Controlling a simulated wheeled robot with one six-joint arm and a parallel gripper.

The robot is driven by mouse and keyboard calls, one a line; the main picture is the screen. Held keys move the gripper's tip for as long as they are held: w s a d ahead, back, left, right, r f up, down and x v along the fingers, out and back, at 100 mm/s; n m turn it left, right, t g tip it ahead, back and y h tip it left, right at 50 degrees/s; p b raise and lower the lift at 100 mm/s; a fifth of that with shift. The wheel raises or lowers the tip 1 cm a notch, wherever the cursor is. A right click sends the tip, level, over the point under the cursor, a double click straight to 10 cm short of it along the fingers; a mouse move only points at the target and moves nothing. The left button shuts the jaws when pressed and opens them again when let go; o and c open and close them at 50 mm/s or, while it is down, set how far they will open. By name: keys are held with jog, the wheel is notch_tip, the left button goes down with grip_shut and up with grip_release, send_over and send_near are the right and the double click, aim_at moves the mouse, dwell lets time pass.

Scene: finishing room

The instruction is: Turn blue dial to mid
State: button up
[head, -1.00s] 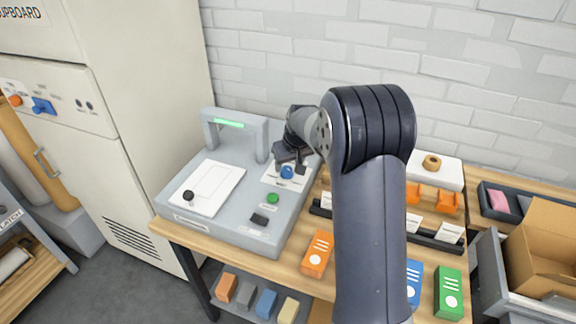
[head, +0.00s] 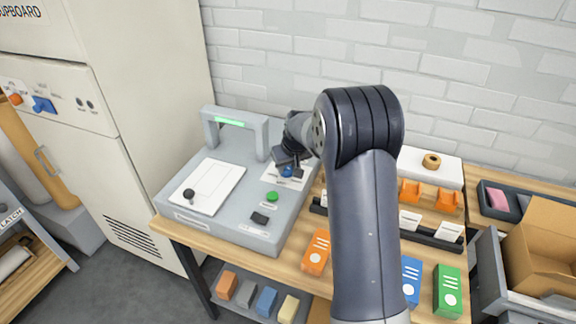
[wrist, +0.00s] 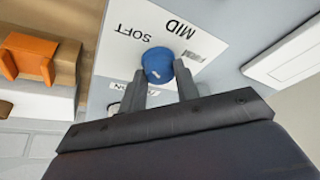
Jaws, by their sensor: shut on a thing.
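The blue dial (wrist: 157,66) sits on a white label plate with the words SOFT and MID, with more lettering partly hidden by my gripper. A small pale pointer mark shows on the dial's face. In the head view the dial (head: 287,171) is at the right side of the grey machine (head: 225,222). My gripper (wrist: 160,78) is shut on the dial, with one finger on each side of it. In the head view my gripper (head: 289,166) comes down over the dial from behind and partly hides it.
A green button (head: 271,196) and a black switch (head: 260,218) are in front of the dial. A black knob (head: 189,193) is on the machine's left. An orange box (head: 316,252) lies on the wooden bench to the right. My arm hides part of the bench.

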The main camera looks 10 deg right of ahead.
jog(key=shift+c, duration=1.1)
jog(key=m, duration=0.1)
jog(key=m+h+b, duration=0.1)
jog(key=m, duration=0.1)
jog(key=m+h+b, duration=0.1)
jog(key=m, duration=0.1)
jog(key=shift+a+f, duration=0.15)
jog(key=shift+a, duration=0.1)
jog(key=m+h+b, duration=0.1)
jog(key=m+b, duration=0.1)
jog(key=m, duration=0.1)
jog(key=shift+w+a+m+g, duration=0.1)
jog(key=shift+m+g, duration=0.2)
jog(key=shift+m, duration=0.1)
jog(key=shift+m+g+h+b, duration=0.4)
jog(key=shift+m+h+b, duration=0.1)
jog(key=shift+m, duration=0.9)
jog(key=o, duration=1)
